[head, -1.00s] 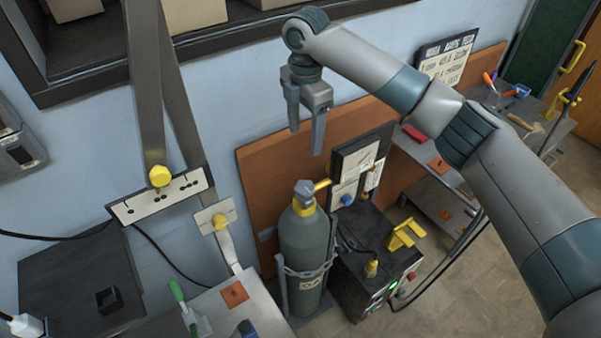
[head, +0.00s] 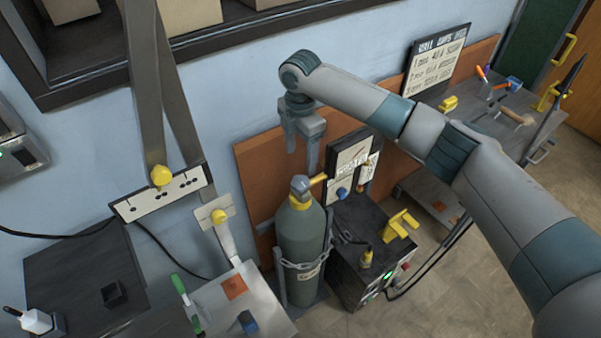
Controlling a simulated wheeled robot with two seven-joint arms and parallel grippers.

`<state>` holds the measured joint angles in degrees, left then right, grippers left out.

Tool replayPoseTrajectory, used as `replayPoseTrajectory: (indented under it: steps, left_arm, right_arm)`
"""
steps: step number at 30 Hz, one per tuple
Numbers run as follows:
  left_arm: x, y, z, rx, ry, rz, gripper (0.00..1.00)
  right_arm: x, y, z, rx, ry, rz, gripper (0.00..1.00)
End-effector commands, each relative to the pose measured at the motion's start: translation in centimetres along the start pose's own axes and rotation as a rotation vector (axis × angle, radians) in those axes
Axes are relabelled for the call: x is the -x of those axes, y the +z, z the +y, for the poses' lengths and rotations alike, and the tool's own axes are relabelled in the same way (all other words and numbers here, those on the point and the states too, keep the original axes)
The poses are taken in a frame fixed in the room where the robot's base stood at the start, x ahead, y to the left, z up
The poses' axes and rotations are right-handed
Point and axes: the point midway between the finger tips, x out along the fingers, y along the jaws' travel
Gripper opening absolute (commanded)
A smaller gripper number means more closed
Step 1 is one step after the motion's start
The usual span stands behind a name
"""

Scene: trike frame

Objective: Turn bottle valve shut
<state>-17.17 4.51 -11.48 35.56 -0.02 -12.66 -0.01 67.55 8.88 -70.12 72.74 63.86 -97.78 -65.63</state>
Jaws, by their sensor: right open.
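A grey-green gas bottle (head: 302,237) stands upright, chained in a grey holder at the centre of the head view. Its grey valve knob (head: 300,184) sits on top, above a yellow collar, with a yellow outlet (head: 318,179) pointing right. My right gripper (head: 301,160) hangs fingers-down above the valve, open and empty. Its fingertips look close to the knob's top, one finger near the knob and the other to its right. I cannot tell whether they touch it. My left gripper is out of view.
A dark welding machine (head: 366,249) with a yellow handle stands right of the bottle. An orange-brown board (head: 262,175) is behind it. A workbench with tools (head: 500,115) is at the right. A metal table (head: 240,290) is at lower left.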

Motion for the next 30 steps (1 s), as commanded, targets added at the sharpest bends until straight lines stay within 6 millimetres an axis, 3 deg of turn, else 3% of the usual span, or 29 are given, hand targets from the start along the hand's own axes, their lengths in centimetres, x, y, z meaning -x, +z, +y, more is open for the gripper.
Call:
replayPoseTrajectory:
  steps: [9, 15, 21, 30]
  left_arm:
    - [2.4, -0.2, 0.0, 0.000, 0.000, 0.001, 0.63]
    - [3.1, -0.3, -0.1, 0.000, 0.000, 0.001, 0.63]
    - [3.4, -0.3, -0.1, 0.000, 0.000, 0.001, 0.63]
    - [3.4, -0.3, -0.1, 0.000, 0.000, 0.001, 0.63]
  right_arm:
    - [-5.5, -0.1, -0.1, -0.002, -0.003, 0.000, 0.63]
    - [-8.1, 0.0, 0.0, -0.002, -0.002, 0.000, 0.63]
    - [-9.3, 0.0, 0.0, 0.000, -0.001, -0.001, 0.63]
    - [-9.4, 0.0, 0.0, 0.000, 0.000, -0.001, 0.63]
